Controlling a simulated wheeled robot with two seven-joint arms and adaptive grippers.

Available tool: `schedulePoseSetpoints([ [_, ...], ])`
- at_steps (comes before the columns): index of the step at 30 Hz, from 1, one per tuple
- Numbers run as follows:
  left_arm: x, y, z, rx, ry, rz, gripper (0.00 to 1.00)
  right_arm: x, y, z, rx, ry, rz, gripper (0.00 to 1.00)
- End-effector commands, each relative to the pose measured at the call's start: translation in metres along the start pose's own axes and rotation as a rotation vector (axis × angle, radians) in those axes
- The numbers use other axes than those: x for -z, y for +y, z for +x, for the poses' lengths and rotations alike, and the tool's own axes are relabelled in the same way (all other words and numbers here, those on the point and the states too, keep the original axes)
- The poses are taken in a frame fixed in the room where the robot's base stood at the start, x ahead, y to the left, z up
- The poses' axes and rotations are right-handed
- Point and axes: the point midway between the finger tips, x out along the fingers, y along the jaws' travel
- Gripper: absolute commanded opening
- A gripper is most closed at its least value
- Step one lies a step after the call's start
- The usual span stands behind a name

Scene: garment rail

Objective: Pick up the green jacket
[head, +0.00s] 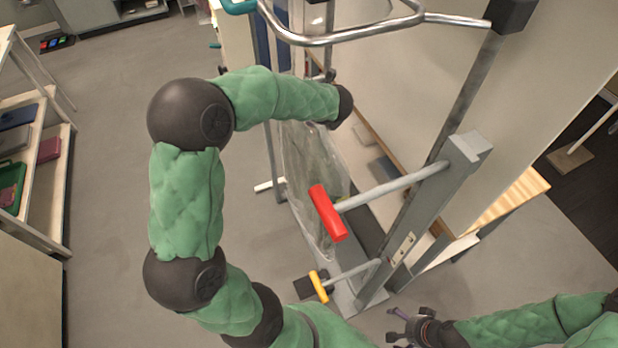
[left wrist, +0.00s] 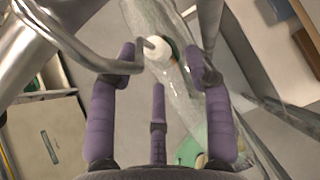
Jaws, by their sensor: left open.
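I cannot clearly make out a green jacket. A clear garment cover (head: 312,185) hangs from the rail (head: 340,38) in the head view. In the left wrist view the cover (left wrist: 185,110) runs down behind my fingers, with a white round piece (left wrist: 156,48) at its top and a small dark green bit beside it. A pale green patch (left wrist: 191,150) shows lower down. My left gripper (left wrist: 161,68) is open, its purple fingers spread in front of the cover's top; my arm hides most of it in the head view. My right gripper (head: 402,326) is low at the bottom, fingers spread, empty.
A grey upright post (head: 430,205) carries bars with a red end (head: 328,212) and a yellow end (head: 319,286), right of the cover. A curved metal bar (left wrist: 85,50) crosses close to my left fingers. Shelves (head: 40,190) stand at the left; the floor between is clear.

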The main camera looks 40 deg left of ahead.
Motion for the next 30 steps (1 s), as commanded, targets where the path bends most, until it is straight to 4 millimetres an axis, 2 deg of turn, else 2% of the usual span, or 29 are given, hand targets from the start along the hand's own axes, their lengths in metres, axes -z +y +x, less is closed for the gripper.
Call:
schedulePoseSetpoints([
  [3, -0.01, 0.001, 0.012, -0.001, 0.0, -0.001, 0.51, 0.0, 0.0, -0.001, 0.0, 0.0, 0.0, 1.0],
  [6, -0.008, 0.001, 0.019, -0.001, 0.0, 0.0, 0.51, 0.0, 0.0, 0.001, 0.0, 0.0, 0.0, 1.0],
  [14, -0.009, 0.0, 0.021, 0.0, -0.001, 0.0, 0.51, 0.0, 0.0, 0.0, 0.0, 0.0, 0.0, 1.0],
  [19, -0.009, 0.0, 0.02, 0.001, -0.001, 0.0, 0.03, 0.0, 0.0, 0.0, 0.0, 0.0, 0.0, 1.0],
  [20, -0.009, 0.0, 0.02, 0.001, -0.001, 0.0, 0.0, 0.0, 0.0, 0.0, 0.0, 0.0, 0.0, 1.0],
  [30, -0.012, 0.0, 0.019, 0.002, -0.005, -0.003, 0.0, 0.0, 0.0, 0.0, 0.0, 0.0, 0.0, 1.0],
])
